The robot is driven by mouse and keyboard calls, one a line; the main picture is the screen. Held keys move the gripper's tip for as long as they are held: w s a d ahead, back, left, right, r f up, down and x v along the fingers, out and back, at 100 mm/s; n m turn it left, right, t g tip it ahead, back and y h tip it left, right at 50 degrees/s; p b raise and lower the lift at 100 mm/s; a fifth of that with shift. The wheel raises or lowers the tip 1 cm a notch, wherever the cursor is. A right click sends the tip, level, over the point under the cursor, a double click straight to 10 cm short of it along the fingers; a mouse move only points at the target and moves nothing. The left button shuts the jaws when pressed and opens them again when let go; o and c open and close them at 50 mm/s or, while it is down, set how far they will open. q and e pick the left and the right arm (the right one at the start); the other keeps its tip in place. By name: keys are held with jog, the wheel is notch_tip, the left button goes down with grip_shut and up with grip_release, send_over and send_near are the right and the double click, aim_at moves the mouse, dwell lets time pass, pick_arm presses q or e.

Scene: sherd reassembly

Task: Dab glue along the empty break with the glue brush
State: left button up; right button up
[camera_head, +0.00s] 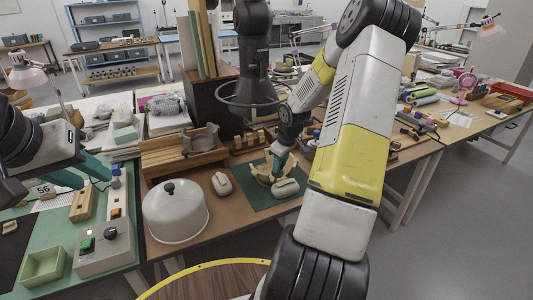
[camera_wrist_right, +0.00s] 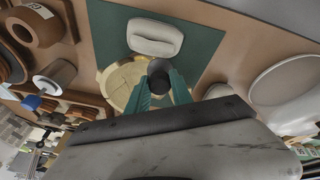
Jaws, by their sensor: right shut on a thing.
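My right gripper (camera_head: 279,161) reaches down over the vessel. In the right wrist view its teal fingers (camera_wrist_right: 161,88) are shut on a dark, round-ended thing, probably the glue brush (camera_wrist_right: 155,82) seen end-on. The brush tip is hidden, so I cannot tell whether it touches the break. The partly built beige vessel (camera_head: 262,174) stands on a dark green mat (camera_head: 262,201); its pale yellowish wall also shows in the right wrist view (camera_wrist_right: 118,86), beside the fingers. My left gripper (camera_head: 92,171) is at the far left, above the green bench; its jaw gap is unclear.
A white dome with a black knob (camera_head: 175,212) stands nearer left. A dark ring on a stand (camera_head: 250,97) hangs behind. Wooden racks (camera_head: 180,153) line the back left.

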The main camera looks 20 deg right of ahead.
jog(key=shift+w+a, duration=0.1)
jog(key=shift+a, duration=0.05)
jog(key=v, duration=0.8)
jog(key=shift+w+r, duration=0.15)
jog(key=shift+r, duration=0.2)
dwell(0.6)
dwell(0.7)
